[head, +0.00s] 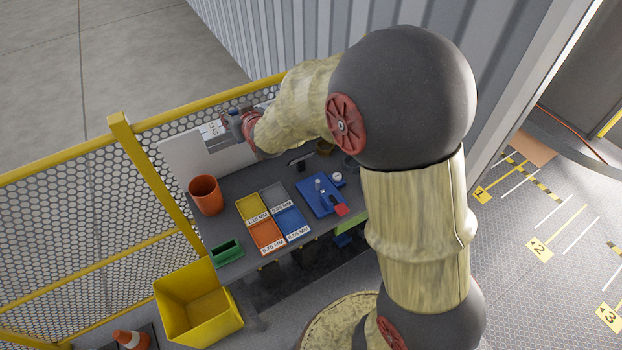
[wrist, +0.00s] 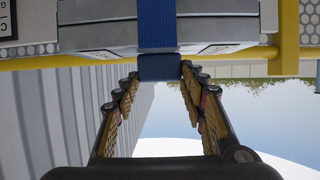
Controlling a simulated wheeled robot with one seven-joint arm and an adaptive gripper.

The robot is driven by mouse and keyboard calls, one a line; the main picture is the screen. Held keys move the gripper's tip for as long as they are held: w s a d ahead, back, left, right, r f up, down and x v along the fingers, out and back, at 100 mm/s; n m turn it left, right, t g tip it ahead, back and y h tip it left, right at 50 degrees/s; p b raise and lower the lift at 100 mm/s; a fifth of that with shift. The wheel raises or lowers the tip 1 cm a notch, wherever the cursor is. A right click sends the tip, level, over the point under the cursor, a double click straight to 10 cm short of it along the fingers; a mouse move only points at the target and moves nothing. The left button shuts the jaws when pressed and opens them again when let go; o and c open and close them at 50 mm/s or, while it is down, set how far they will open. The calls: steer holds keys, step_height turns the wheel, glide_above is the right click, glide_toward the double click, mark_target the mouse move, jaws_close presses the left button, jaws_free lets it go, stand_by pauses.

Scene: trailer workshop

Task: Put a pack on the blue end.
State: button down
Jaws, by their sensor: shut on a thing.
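A grey pack with a blue band (wrist: 158,25) fills the top of the wrist view. My gripper (wrist: 160,78) is shut on it, with a blue piece of the band (wrist: 160,67) between the fingertips. In the head view the pack (head: 212,130) is held up by my gripper (head: 230,124) near the mesh fence, above the bench's back left; my arm hides part of the gripper. On the bench, a four-colour tray has yellow, grey, orange and blue sections; the blue section (head: 289,219) is at its front right. A blue fixture (head: 318,198) with a red part stands right of the tray.
An orange cup (head: 206,195) stands left of the tray, and a green holder (head: 226,252) lies at the bench's front left. A white panel (head: 190,156) rises at the bench's back left. A yellow bin (head: 197,302) and yellow mesh fence (head: 70,215) flank the bench.

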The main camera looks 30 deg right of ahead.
steer(key=shift+w+f+b, duration=0.2)
steer(key=shift+f+b, duration=0.85)
steer(key=shift+w+f+b, duration=0.25)
steer(key=shift+f+b, duration=0.75)
steer(key=shift+w+f+b, duration=0.2)
steer(key=shift+f+b, duration=0.85)
step_height(320, 180, down, 18)
steer(key=b, duration=0.2)
steer(key=shift+b, duration=0.4)
steer(key=shift+f, duration=0.2)
steer(key=c, duration=1.1)
jaws_free()
steer(key=shift+s+f, duration=0.15)
steer(key=shift+f, duration=0.05)
steer(key=shift+o, duration=0.2)
